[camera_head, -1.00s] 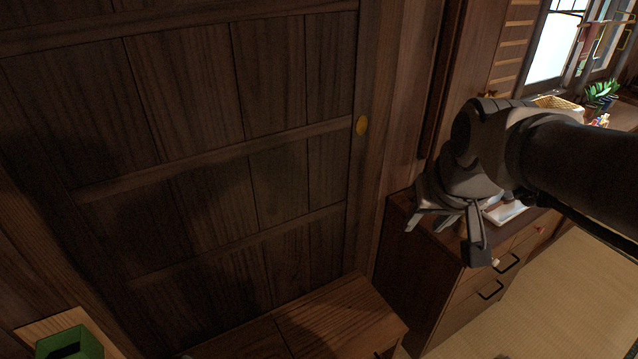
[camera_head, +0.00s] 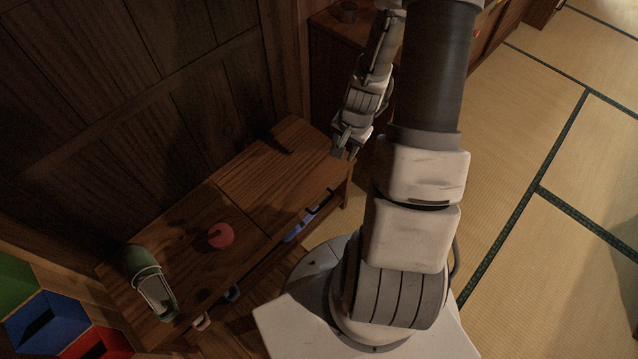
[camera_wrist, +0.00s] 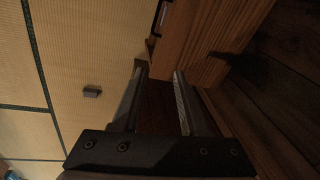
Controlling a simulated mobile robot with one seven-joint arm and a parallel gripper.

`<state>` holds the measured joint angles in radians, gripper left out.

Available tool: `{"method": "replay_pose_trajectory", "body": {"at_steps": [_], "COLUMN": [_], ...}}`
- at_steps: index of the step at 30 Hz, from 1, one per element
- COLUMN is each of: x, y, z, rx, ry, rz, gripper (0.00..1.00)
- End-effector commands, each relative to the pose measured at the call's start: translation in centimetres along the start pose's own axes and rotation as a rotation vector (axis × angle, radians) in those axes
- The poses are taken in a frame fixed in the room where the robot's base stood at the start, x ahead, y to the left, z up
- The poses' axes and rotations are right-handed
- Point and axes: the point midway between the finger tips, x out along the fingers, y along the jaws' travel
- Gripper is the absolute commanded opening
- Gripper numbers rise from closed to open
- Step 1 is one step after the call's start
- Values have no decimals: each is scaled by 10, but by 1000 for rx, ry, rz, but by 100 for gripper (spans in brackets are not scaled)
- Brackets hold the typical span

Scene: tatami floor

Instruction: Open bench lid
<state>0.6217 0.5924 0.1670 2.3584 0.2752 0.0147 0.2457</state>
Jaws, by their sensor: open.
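The low wooden bench (camera_head: 235,265) stands against the dark plank wall in the head view. Its top has two panels. The right panel, the bench lid (camera_head: 275,175), lies flat and shut, with a dark handle (camera_head: 322,202) by its front edge. My gripper (camera_head: 345,152) is above the bench's right end, pointing down, open and empty. In the wrist view my gripper (camera_wrist: 160,72) has its two fingers apart with nothing between them. A wooden surface with a black handle (camera_wrist: 157,18) lies just beyond the fingertips. Contact cannot be told.
A red round object (camera_head: 221,235) and a green slipper-like item (camera_head: 150,282) are on the bench's left panel. Coloured cubbies (camera_head: 60,325) are at lower left. A wooden cabinet (camera_head: 335,35) stands behind my arm. Open tatami (camera_head: 540,130) lies to the right.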

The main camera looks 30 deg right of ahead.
Motion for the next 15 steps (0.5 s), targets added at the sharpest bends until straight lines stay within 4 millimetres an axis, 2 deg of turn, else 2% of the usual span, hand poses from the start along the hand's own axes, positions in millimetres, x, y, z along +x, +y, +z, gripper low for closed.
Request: {"method": "replay_pose_trajectory", "body": {"at_steps": [1, 3, 6, 15], "x": [30, 52, 73, 100], "y": [8, 13, 18, 21], "z": [12, 23, 35, 45], "rx": [47, 101, 160, 206], "ry": [-25, -44, -62, -76], "rz": [3, 3, 3, 4], "gripper": [44, 44, 44, 44]}}
